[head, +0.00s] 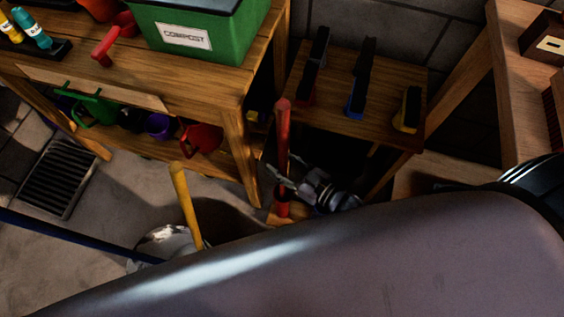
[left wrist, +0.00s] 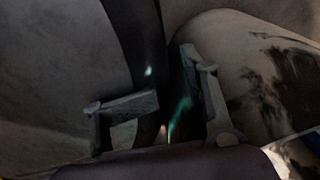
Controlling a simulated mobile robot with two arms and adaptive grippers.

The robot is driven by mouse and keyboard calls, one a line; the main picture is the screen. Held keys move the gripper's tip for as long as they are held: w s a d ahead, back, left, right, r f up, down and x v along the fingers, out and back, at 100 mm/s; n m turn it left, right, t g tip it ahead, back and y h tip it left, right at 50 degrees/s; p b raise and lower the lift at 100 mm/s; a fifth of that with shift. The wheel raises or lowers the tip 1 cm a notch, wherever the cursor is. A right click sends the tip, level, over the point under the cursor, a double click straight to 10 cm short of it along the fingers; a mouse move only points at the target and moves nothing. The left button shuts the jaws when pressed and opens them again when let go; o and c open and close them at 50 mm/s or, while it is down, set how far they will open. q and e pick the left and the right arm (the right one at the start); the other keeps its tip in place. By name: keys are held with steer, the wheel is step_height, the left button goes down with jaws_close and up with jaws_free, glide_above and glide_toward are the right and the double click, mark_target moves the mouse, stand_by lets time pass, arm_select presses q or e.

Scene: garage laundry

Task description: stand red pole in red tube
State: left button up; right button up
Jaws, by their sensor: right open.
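The red pole (head: 283,130) stands roughly upright beside the wooden stand in the head view. Its lower part runs down to a short red piece with a dark band, which looks like the red tube (head: 282,208). My right gripper (head: 278,176) is open at the pole's lower part, with its fingers beside it. I cannot tell whether they touch it, and the join between pole and tube is partly hidden. My left gripper (left wrist: 172,80) shows in the left wrist view, open, with nothing seen between its fingers.
A yellow pole (head: 186,205) leans up from a shiny metal bucket (head: 165,240). A blue pole (head: 75,236) slants in from the left. A wooden bench (head: 205,85) carries a green compost bin (head: 205,40). A small wooden stand (head: 335,90) holds brushes. A floor drain (head: 60,178) lies left.

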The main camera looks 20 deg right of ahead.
steer(key=v, duration=0.8)
stand_by(0.8)
